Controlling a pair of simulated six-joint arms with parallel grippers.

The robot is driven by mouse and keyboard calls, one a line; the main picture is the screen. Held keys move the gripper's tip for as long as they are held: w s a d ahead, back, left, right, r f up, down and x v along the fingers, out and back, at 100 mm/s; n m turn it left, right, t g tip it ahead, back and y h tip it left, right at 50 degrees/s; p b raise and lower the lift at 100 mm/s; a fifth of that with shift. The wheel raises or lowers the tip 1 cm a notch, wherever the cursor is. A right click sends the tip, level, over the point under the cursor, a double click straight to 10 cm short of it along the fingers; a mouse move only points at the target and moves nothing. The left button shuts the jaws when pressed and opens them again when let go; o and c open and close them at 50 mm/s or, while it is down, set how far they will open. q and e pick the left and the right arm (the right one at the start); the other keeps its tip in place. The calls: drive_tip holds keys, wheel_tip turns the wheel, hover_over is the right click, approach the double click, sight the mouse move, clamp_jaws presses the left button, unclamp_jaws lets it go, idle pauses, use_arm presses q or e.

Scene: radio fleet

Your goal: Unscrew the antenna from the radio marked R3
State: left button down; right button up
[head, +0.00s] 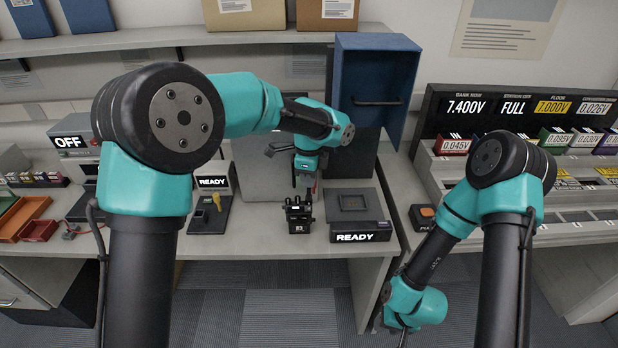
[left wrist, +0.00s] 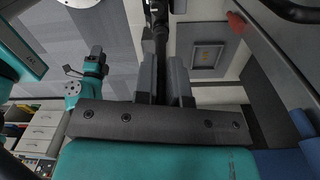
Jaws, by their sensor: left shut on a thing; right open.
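The radio marked R3 (head: 298,217) is a small black unit standing upright on the bench, its label facing the front. My left gripper (head: 305,182) points down just above it. In the left wrist view the left fingers (left wrist: 166,82) are shut on a thin black rod (left wrist: 160,40), which looks like the antenna. The rod runs toward a dark shape at the top edge; I cannot tell whether it is still joined to the radio. My right gripper (head: 404,333) hangs low at the right, open and away from the radio, mostly hidden by its wrist.
A dark pad with a READY display (head: 362,237) lies right of the radio. A stand with a yellow part (head: 216,201) and another READY sign is left. A blue cabinet (head: 375,70) stands behind. A voltage display panel (head: 530,110) is at right. Orange trays (head: 24,212) sit far left.

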use_arm(q)
drive_tip(key=shift+n, duration=4.6)
